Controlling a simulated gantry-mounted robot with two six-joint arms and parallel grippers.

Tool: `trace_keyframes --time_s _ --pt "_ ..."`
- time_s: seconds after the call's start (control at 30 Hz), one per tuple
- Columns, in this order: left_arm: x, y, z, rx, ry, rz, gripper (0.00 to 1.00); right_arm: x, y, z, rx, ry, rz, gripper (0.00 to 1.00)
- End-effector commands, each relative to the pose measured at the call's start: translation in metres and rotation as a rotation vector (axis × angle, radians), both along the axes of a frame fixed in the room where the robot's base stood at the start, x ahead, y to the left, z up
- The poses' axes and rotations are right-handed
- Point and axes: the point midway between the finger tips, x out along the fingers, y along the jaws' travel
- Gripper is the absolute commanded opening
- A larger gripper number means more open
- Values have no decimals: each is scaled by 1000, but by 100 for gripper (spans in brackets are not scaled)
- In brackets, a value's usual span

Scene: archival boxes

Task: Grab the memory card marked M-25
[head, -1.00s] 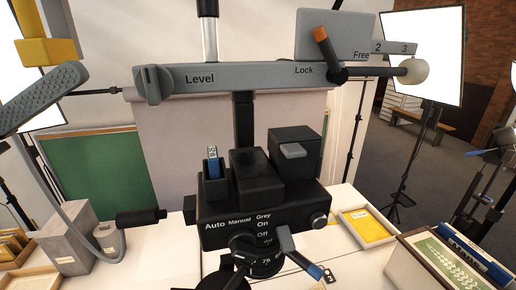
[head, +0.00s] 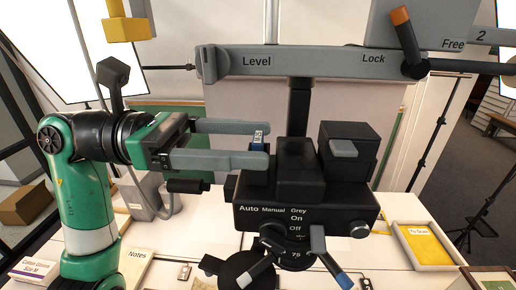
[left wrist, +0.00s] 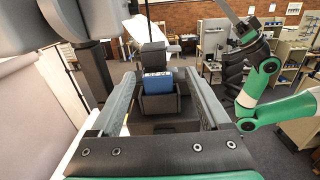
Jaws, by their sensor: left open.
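A blue memory card (head: 258,138) with a white label stands upright in a slotted black holder on the black camera-like device (head: 300,195). Its label is too small to read surely. The card also shows in the left wrist view (left wrist: 158,82), rising from the holder (left wrist: 160,104). My left gripper (head: 267,144) is open, with one finger on each side of the card in the head view. In the left wrist view, the fingers (left wrist: 160,76) also lie left and right of the card, with gaps to it. The card's lower part is hidden.
A grey bar (head: 300,61) marked Level and Lock crosses above the device. A taller black block (head: 347,150) stands right of the holder. A tray with a yellow sheet (head: 424,244) lies at the right. Levers (head: 318,240) stick out at the device's front.

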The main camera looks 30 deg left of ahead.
Motion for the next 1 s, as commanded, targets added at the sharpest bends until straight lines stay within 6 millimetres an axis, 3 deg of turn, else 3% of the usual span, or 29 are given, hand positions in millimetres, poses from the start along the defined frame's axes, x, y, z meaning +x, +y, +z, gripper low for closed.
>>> trace_keyframes --time_s 0.23,0.53,0.9,0.97,1.0 --pt "17 -37 0 -1 1 -5 80 0 0 19 0 0 0 0" --pt "20 -43 -2 0 0 -2 78 0 0 18 0 0 0 0" --pt "20 -43 -2 0 0 -2 12 0 0 18 0 0 0 0" --pt "20 -43 -2 0 0 -2 1 0 0 18 0 0 0 0" --pt "20 -43 -2 0 0 -2 0 0 0 18 0 0 0 0"
